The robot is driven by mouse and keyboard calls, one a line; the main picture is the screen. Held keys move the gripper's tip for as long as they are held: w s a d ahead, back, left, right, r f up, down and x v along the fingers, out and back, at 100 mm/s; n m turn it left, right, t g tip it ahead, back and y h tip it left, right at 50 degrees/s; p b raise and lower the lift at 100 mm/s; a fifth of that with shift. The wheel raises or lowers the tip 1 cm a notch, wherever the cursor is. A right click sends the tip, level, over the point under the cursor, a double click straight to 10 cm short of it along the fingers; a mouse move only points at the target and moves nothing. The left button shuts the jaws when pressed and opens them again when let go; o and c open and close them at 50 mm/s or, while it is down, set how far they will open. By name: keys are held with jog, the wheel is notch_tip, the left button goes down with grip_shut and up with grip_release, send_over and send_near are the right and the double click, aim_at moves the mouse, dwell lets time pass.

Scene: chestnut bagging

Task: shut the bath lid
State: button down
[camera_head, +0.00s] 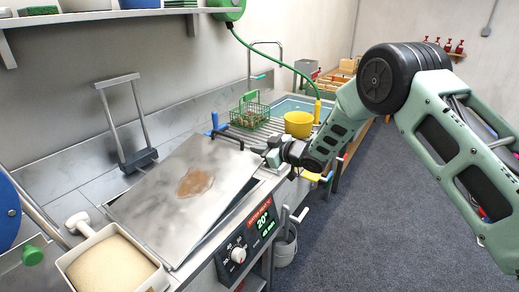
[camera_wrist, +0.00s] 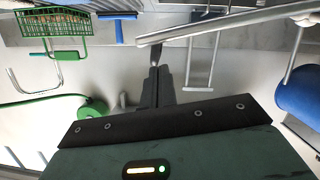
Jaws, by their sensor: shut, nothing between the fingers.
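The bath lid (camera_head: 165,217) is a flat grey steel plate with a brown stain in the head view. The wrist view shows the shut fingers (camera_wrist: 155,75) just beside a long pale metal edge (camera_wrist: 215,25), which may be the lid's. Most of the bath is hidden under the lid.
A control panel (camera_head: 262,225) is on the bath's front. A tub of tan grains (camera_head: 75,270) stands at the near left. A metal frame (camera_head: 120,78) rises behind the lid. A green wire basket (camera_head: 243,119) and a yellow bowl (camera_head: 298,124) stand beyond my gripper.

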jog(key=shift+w+d+f, duration=0.1)
jog(key=shift+w+f, duration=0.1)
jog(key=shift+f, duration=0.8)
